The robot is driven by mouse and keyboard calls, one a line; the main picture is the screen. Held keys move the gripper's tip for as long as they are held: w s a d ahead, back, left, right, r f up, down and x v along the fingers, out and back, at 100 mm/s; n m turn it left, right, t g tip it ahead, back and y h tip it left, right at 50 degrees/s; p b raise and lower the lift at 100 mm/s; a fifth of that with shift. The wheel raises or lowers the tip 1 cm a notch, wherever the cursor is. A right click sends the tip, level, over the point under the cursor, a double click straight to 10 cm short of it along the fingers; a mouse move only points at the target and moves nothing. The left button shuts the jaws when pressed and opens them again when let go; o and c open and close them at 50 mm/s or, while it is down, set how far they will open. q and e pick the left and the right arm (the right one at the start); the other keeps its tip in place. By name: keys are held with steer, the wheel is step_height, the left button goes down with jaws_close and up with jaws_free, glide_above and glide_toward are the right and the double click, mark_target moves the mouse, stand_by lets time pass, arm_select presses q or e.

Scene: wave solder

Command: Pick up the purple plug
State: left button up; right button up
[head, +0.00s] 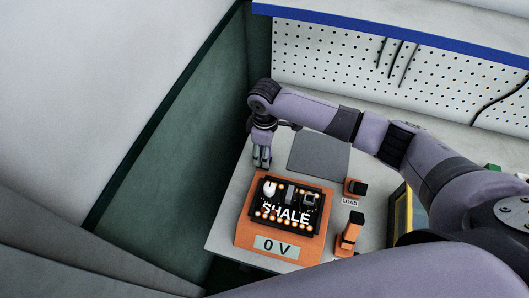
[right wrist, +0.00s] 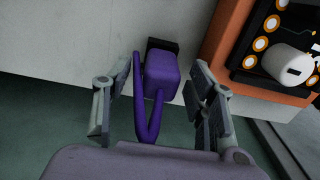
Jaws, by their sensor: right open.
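The purple plug (right wrist: 161,73) shows in the right wrist view, near the table's edge, with a black end and a purple cable loop (right wrist: 148,125) hanging toward me. My right gripper (right wrist: 162,88) is open, with one finger on each side of the plug. I cannot tell whether either finger touches it. In the head view my right gripper (head: 262,157) points down at the table's left edge, behind the orange device. The plug is hidden or too small to make out there. My left gripper is not in view.
An orange device (head: 243,238) marked SHALE, with a 0 V display, stands close to my right gripper. A grey mat (head: 319,154) lies behind it. Orange and black blocks (head: 348,235) and (head: 355,187), one by a LOAD label, stand to the right. A pegboard (head: 340,60) rises behind.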

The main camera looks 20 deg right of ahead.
steer(key=shift+f, duration=1.35)
steer(key=shift+c, duration=0.4)
jaws_close()
